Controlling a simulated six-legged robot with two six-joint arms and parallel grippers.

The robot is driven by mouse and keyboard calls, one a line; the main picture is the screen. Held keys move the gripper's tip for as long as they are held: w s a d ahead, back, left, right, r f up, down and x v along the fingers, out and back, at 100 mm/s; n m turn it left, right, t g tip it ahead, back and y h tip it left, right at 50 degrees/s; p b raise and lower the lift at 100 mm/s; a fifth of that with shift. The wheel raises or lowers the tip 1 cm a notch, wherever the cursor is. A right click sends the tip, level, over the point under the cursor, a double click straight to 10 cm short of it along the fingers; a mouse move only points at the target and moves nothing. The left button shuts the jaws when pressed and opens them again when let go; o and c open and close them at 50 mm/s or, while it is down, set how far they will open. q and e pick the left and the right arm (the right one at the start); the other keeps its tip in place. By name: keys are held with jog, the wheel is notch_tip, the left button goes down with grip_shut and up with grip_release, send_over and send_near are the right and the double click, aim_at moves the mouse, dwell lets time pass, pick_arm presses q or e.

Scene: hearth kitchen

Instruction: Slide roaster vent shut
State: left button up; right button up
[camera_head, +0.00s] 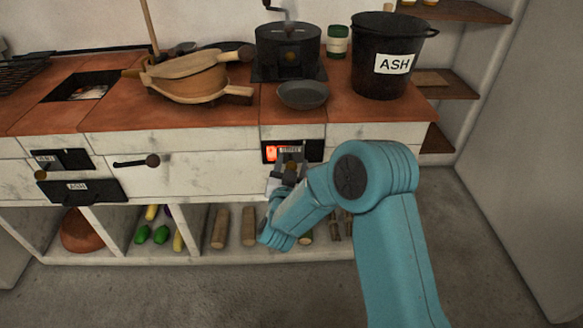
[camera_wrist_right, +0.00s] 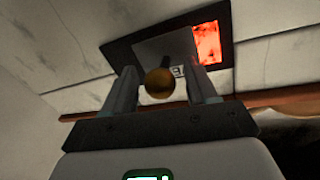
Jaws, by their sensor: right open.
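The roaster vent (camera_head: 314,151) is a dark frame set in the white counter front, below the black roaster (camera_head: 288,45). A red glowing opening (camera_head: 271,153) shows at its left end, and in the right wrist view the glow (camera_wrist_right: 207,43) is at the right of the frame (camera_wrist_right: 120,52). A grey slide plate (camera_wrist_right: 155,50) with a round brass knob (camera_wrist_right: 159,84) covers part of the vent. My right gripper (camera_wrist_right: 164,86) is open, with one finger on each side of the knob. Contact with the knob cannot be told. My left gripper is out of view.
An ASH bucket (camera_head: 391,60), a small grey pan (camera_head: 303,95) and leather bellows (camera_head: 190,75) stand on the brown counter (camera_head: 225,115). Two smaller dark plates and a dark handle (camera_head: 135,162) are on the front at left.

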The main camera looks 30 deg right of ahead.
grip_shut()
jog(key=shift+w+a, duration=0.45)
jog(key=shift+a, duration=0.35)
jog(key=shift+w+a, duration=0.45)
jog(key=shift+a, duration=0.3)
grip_release()
jog(key=p+v, duration=0.2)
jog(key=v, duration=1.4)
jog(key=shift+s+p, duration=0.2)
jog(key=shift+p, duration=0.2)
